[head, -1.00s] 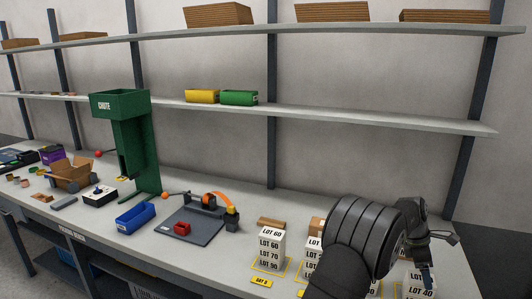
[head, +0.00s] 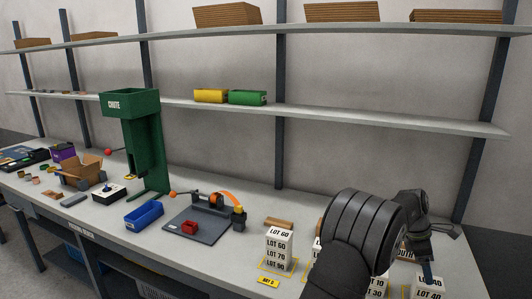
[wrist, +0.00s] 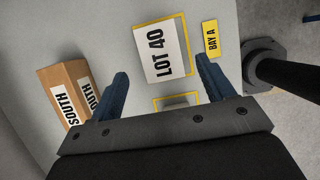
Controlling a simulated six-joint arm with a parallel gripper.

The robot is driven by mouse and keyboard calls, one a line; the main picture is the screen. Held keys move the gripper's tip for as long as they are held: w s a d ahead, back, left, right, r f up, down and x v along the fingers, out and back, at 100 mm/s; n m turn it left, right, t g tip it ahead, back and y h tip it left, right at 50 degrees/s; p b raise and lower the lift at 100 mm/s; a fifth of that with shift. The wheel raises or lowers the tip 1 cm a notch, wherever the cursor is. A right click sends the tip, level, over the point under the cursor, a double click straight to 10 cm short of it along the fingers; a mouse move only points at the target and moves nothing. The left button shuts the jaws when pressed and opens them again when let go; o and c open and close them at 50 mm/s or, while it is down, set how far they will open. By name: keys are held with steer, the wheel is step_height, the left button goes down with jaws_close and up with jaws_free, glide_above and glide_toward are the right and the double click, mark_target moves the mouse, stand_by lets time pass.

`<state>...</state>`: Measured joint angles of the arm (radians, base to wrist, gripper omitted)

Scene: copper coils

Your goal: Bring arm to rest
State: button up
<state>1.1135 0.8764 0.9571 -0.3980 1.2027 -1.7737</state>
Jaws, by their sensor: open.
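My gripper (head: 428,274) is at the lower right of the head view, pointing down over the bench. In the wrist view its two blue fingers are spread wide, with nothing held between them (wrist: 162,76). Below and between the fingers lies a white LOT 40 face (wrist: 165,52), framed by a yellow outline. The LOT 40 stack (head: 429,292) also shows just under the fingertips in the head view. I cannot tell the exact gap between fingers and stack. My arm hides parts of the neighbouring lot stacks.
A brown SOUTH box (wrist: 68,92) stands left of the fingers, and a yellow BAY A tag (wrist: 211,39) lies at right. A LOT 60 stack (head: 279,249), blue bin (head: 144,215) and green chute (head: 143,145) stand further left. A shelf (head: 380,118) runs behind.

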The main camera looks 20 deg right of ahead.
steer(key=v, duration=0.5)
steer(key=x, duration=1.1)
steer(key=shift+s+d+f, duration=0.1)
steer(key=shift+s+f, duration=0.05)
steer(key=shift+f, duration=0.2)
step_height(320, 180, up, 4)
steer(key=shift+s+r, duration=0.1)
steer(key=shift+r, duration=0.05)
steer(key=s+a+r, duration=0.2)
steer(key=s+r, duration=0.5)
steer(key=s, duration=0.5)
steer(key=w+a+r, duration=0.4)
steer(key=w+a, duration=0.4)
steer(key=w, duration=0.3)
steer(key=shift+n, duration=0.4)
steer(key=w+f, duration=0.2)
steer(key=w, duration=0.1)
steer(key=w+f, duration=0.2)
steer(key=w, duration=0.2)
steer(key=w+f, duration=0.2)
steer(key=w, duration=0.1)
steer(key=shift+w+a, duration=0.15)
steer(key=w+f, duration=0.1)
steer(key=f, duration=0.2)
steer(key=shift+w, duration=0.4)
steer(key=shift+f, duration=0.75)
steer(key=shift+o, duration=0.3)
